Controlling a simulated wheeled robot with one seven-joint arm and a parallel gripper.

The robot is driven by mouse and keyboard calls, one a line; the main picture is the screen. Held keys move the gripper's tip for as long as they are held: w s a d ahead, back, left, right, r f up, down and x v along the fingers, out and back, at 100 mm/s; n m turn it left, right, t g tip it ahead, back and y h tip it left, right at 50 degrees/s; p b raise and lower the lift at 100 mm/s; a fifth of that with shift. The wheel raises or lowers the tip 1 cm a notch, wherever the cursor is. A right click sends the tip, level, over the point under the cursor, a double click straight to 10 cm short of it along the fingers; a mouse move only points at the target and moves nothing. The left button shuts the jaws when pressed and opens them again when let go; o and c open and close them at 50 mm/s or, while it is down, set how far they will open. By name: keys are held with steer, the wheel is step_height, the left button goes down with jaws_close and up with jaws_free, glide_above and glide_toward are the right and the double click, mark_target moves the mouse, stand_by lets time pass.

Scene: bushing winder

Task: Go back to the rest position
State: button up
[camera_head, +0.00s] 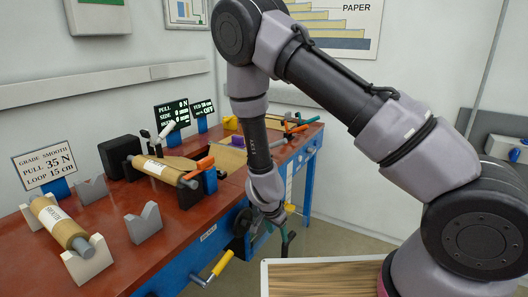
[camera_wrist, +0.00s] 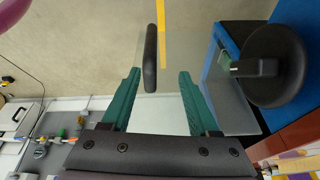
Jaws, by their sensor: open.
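My gripper (camera_head: 274,236) hangs pointing down beside the front edge of the workbench (camera_head: 205,250), close to a dark handwheel (camera_head: 242,221). In the wrist view, my gripper (camera_wrist: 157,80) shows two green fingers spread apart with nothing clamped between them. A dark elongated bar, like a handle (camera_wrist: 151,58), appears in the gap between the fingers; I cannot tell how far beyond them it is. The dark handwheel (camera_wrist: 278,65) is to the right of the fingers. My arm reaches across the right half of the head view.
A yellow crank handle (camera_head: 222,263) sticks out in front.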

steer(key=w+d+r+n+y, duration=0.1)
steer(key=r+y, duration=0.1)
steer(key=r, duration=0.9)
steer(key=w+d+r+y, duration=0.1)
steer(key=d+r+y, duration=0.1)
steer(key=r, duration=0.9)
steer(key=w+d+r+n+y, duration=0.1)
steer(key=w+r+y, duration=0.1)
steer(key=r, duration=0.9)
steer(key=s+d+r+n+t+h, duration=0.1)
steer(key=s+d+r+t, duration=0.3)
steer(key=s+d+r, duration=1.1)
step_height(320, 180, up, 3)
steer(key=shift+s+d+f+n+h, duration=0.15)
steer(key=shift+s+n+h, duration=0.3)
steer(key=shift+s, duration=0.45)
